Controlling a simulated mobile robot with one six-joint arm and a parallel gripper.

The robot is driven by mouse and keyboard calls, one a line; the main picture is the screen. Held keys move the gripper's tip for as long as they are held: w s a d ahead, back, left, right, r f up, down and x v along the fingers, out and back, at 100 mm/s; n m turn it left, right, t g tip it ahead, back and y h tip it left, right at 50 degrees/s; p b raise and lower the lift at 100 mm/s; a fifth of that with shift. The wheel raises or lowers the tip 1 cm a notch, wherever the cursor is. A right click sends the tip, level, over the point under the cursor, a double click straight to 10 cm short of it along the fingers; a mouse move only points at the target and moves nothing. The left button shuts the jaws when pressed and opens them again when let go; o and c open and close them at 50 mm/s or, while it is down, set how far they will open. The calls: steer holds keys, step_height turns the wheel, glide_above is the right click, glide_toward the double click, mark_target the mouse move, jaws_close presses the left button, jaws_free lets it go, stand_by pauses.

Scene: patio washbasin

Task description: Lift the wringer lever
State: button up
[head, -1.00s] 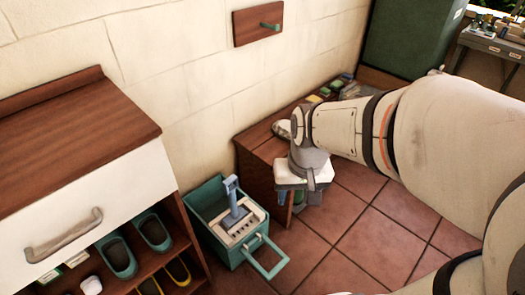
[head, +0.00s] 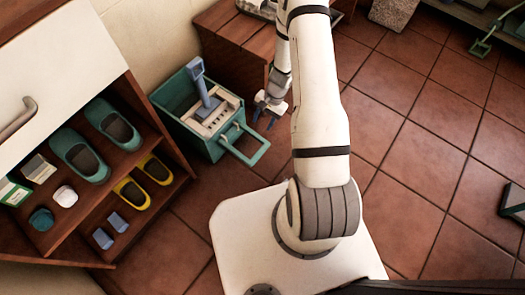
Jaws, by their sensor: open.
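A teal mop bucket (head: 172,100) stands on the floor left of the picture's centre, with a pale wringer (head: 212,118) in its top. A blue upright handle (head: 204,84) with a short crosspiece rises from the wringer. A teal loop (head: 252,152) juts out low from the bucket's front right. The view does not settle which of these two is the wringer lever. My gripper (head: 265,117) is open and empty, pointing down just right of the bucket, above and behind the loop, apparently touching neither.
A wooden shelf unit with teal shoes (head: 80,155) and yellow shoes (head: 132,193) stands close on the bucket's left. A wooden bench (head: 238,45) is behind it. The tiled floor (head: 430,155) to the right is mostly clear.

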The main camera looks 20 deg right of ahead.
steer(key=m+b, duration=0.1)
glide_toward(260, 151)
steer(key=shift+x, duration=0.75)
steer(key=b+x, duration=0.2)
steer(key=x, duration=0.4)
steer(key=shift+d+f+b, duration=0.1)
steer(key=shift+f+b, duration=0.05)
steer(key=shift+b, duration=0.15)
steer(key=shift+s+a+f, duration=0.15)
steer(key=shift+a+f, duration=0.15)
steer(key=shift+f, duration=0.35)
steer(key=shift+c, duration=0.3)
jaws_close()
